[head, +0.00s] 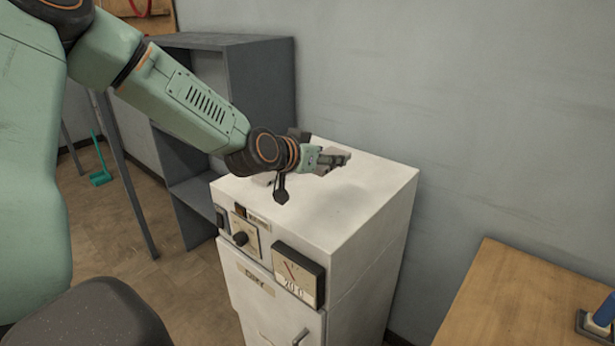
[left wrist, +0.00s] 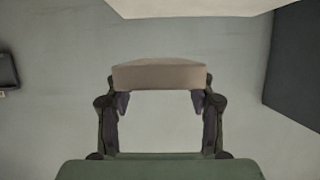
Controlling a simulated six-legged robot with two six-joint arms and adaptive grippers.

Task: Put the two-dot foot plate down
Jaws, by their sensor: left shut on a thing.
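My left gripper (head: 325,160) is over the top of a white cabinet (head: 372,190) in the head view. In the left wrist view, my left gripper (left wrist: 159,97) is shut on a tan-grey block-like plate (left wrist: 159,75), which spans both fingertips. I take it for the foot plate; no dots show on the side I see. In the head view the plate is small and partly hidden by the fingers, and I cannot tell whether it touches the cabinet top. My right gripper is not in view.
The cabinet front has a dial panel (head: 245,238) and a gauge (head: 298,275). A dark grey shelf unit (head: 270,80) stands behind left, near the arm. A wooden table (head: 530,300) is at the lower right. The cabinet top's front and right areas are clear.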

